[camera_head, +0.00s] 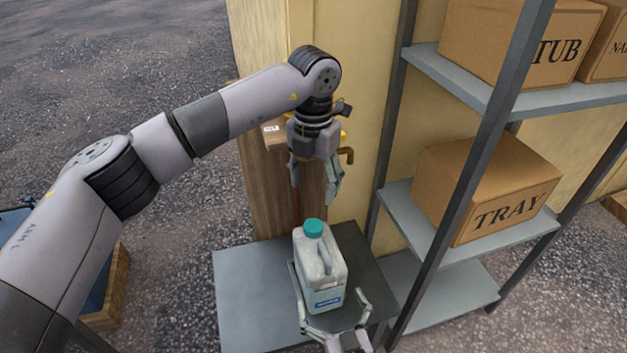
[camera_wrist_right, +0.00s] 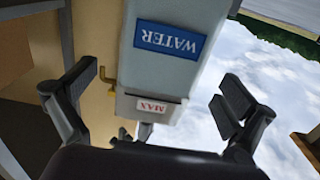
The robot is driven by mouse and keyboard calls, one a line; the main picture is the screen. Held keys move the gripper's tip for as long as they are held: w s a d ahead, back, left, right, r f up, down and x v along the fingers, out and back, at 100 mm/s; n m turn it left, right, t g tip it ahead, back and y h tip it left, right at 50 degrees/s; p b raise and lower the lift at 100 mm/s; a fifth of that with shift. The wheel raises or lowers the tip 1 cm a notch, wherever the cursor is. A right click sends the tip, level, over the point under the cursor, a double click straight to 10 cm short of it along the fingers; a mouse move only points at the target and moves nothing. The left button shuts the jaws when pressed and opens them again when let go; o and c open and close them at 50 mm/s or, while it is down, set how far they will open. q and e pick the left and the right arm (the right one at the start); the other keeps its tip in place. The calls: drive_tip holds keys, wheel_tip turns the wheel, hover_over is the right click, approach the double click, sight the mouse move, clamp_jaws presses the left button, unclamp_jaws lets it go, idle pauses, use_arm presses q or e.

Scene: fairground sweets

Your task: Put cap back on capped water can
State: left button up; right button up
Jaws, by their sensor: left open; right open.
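The water can (camera_head: 335,275) is a pale upright jug on the grey table, with a blue label at its lower front. A teal cap (camera_head: 314,228) sits on top of its neck; I cannot tell whether it is fastened. My left gripper (camera_head: 313,190) is open and empty, pointing down just above the cap. My right gripper (camera_head: 327,288) is open, with its fingers on either side of the can's lower part. In the right wrist view, the can (camera_wrist_right: 170,82) appears upside down between the spread fingers (camera_wrist_right: 158,95), with WATER and MAX labels; the cap is out of that view.
The grey table (camera_head: 240,290) has free room left of the can. A wooden post (camera_head: 262,190) and a brass tap (camera_head: 347,155) stand behind. A metal shelf (camera_head: 470,230) on the right holds cardboard boxes, including one marked TRAY (camera_head: 480,195).

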drive_tip(key=v, duration=0.4)
drive_tip(key=shift+s+d, duration=0.15)
drive_tip(key=shift+s, duration=0.25)
